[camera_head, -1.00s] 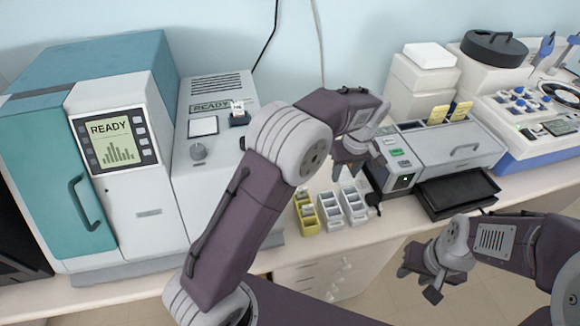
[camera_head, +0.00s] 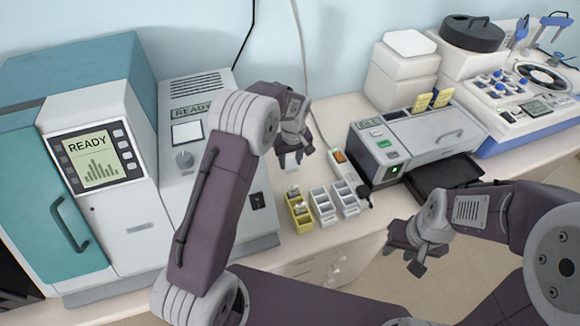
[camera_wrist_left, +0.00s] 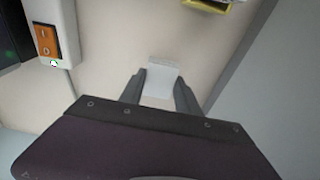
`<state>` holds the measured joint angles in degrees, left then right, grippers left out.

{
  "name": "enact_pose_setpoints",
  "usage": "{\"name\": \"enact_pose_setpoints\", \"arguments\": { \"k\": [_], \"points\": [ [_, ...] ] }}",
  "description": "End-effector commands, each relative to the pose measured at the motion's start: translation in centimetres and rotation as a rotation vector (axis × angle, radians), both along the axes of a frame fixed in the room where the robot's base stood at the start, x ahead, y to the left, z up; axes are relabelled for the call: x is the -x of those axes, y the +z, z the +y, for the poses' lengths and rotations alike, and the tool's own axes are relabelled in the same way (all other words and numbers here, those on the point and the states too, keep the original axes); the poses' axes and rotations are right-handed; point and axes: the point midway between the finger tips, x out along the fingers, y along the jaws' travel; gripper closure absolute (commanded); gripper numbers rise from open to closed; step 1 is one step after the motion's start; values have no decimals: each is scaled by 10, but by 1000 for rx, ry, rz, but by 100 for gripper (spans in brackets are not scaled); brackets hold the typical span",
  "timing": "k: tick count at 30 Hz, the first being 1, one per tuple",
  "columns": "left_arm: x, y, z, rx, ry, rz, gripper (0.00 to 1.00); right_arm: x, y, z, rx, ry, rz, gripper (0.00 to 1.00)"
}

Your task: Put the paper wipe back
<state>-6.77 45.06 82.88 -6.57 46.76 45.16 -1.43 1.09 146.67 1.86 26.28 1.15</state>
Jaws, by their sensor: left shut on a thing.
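My left gripper (camera_head: 291,158) is shut on a small white piece, which looks like the paper wipe (camera_wrist_left: 163,82), with its far edge beyond the fingertips in the left wrist view. In the head view the wipe shows only as a small pale patch below the fingers. The gripper is above the bench, behind the yellow slide rack and left of the strip with the orange switch. My right gripper (camera_head: 406,254) is empty in front of the bench edge, its fingers apart.
A yellow rack (camera_head: 299,212) and white racks (camera_head: 323,206) stand near the front edge. The orange switch (camera_head: 339,156) is on a white strip beside the grey printer-like machine (camera_head: 420,140). A grey-white instrument (camera_head: 262,200) is close on the left. Bare bench shows behind the racks.

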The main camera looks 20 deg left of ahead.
Motion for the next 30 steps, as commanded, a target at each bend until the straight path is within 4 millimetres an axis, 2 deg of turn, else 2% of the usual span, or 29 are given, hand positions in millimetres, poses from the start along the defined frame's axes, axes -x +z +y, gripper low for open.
{"name": "enact_pose_setpoints", "arguments": {
  "k": [4, 9, 11, 22, 23, 24, 30],
  "points": [
    [0, -5, 1, 0, -1, 1, 99, 0, 1, 0, 0, 0, 0, 64],
    [1, -34, 1, -1, -1, 3, 99, 0, 7, 0, 0, 0, 0, 64],
    [1, -39, 1, -1, -1, 3, 99, 0, 8, 0, 0, 0, 0, 64],
    [0, -46, 1, 0, -1, 0, 99, 0, 4, 0, 0, 0, 0, 64],
    [0, -44, 1, 0, -1, 0, 53, 0, 5, 0, 0, 0, 0, 64],
    [0, -44, 1, 0, -1, 0, 42, 0, 5, 0, 0, 0, 0, 64],
    [0, -44, 1, 0, -1, 0, 39, 0, 5, 0, 0, 0, 0, 64]
  ]
}}
